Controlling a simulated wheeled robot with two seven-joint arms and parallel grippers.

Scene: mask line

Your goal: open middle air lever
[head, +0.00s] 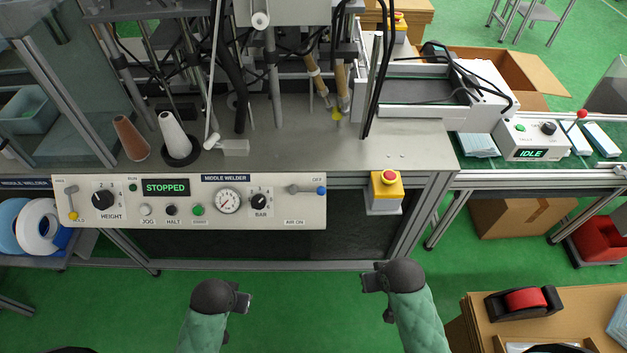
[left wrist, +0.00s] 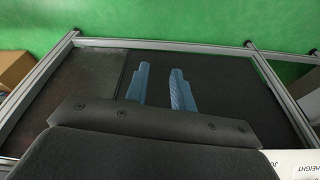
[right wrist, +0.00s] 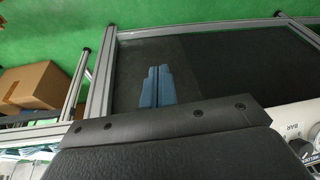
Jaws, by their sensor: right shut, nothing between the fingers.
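The middle air lever (head: 308,189) is a grey bar with a blue knob at the right end of the middle welder's white control panel (head: 275,220). It lies about horizontal, its knob to the right under the OFF label; AIR ON is printed below its left part. My left gripper (head: 246,302) is below the panel, apart from it; its blue fingers stand apart and empty in the left wrist view (left wrist: 159,75). My right gripper (head: 366,283) is below and right of the lever, touching nothing. Its fingers are together in the right wrist view (right wrist: 158,82). The lever is fully visible in the head view.
The panel display (head: 166,187) reads STOPPED. A yellow emergency-stop box (head: 385,200) with a red button sits just right of the lever. Another lever with a yellow knob (head: 72,215) is at the panel's left end. Floor in front is clear; a tape dispenser (head: 523,302) stands lower right.

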